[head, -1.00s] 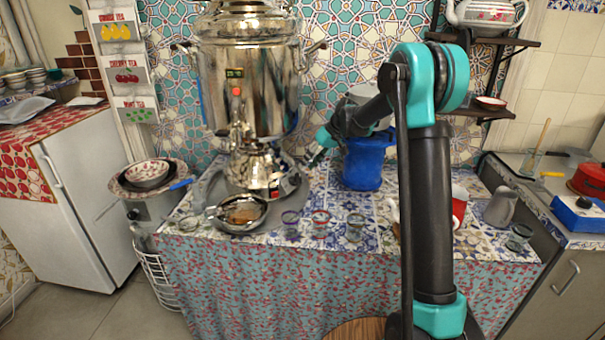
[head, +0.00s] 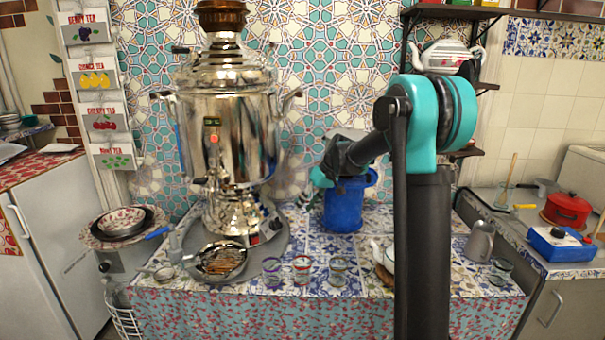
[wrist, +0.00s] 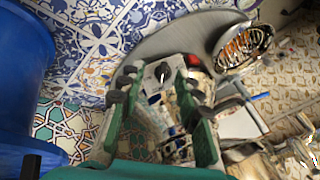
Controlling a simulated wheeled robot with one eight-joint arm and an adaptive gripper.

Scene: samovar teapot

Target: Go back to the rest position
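My gripper (head: 325,178) hangs in front of the upper left side of the blue bucket (head: 345,207), above the table. In the wrist view my gripper (wrist: 158,80) has its two green fingers spread apart with nothing held between them. The metal samovar (head: 228,135) stands to the left on a round grey tray (head: 186,262), apart from my gripper. Its base panel with a black knob and red button (wrist: 192,60) shows beyond the fingers. The arm is bent and partly hides the table's right side.
A strainer bowl (head: 222,264) and several glasses (head: 302,268) line the table's front. A small white teapot (head: 381,256) stands beside my arm. A patterned teapot (head: 447,57) sits on the wall shelf. A grey jug (head: 479,242) is at the right.

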